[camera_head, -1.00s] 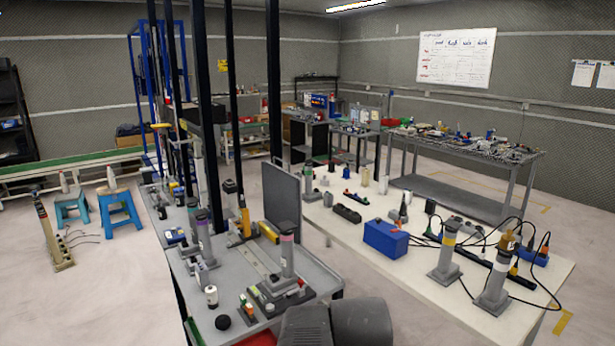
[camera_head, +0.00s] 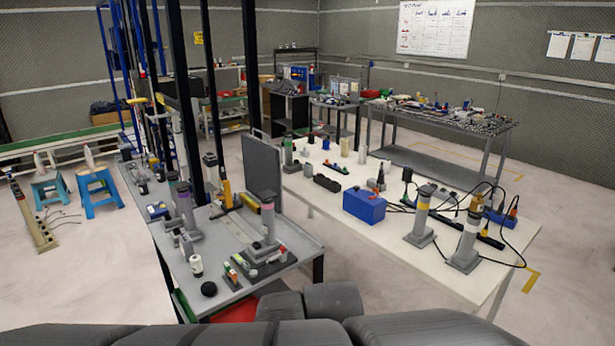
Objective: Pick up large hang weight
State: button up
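I cannot tell for sure which thing is the large hang weight. Several grey upright cylinders on square bases look like weights. One with a yellow band (camera_head: 422,217) and one with a white band (camera_head: 467,240) stand on the white table. One with a pink band (camera_head: 267,224) stands on the grey bench, and one with a purple band (camera_head: 186,212) stands farther left on it. Dark grey rounded parts of my arm fill the bottom edge. No gripper fingers show, so what my gripper holds is hidden.
The white table (camera_head: 450,272) also bears a blue box (camera_head: 364,206) and black cables. A grey upright panel (camera_head: 263,172) and dark posts rise at the grey bench (camera_head: 220,290). Blue stools (camera_head: 97,190) stand left. Open floor lies at the left and far right.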

aim_at(477, 205)
jog(key=z, duration=1.4)
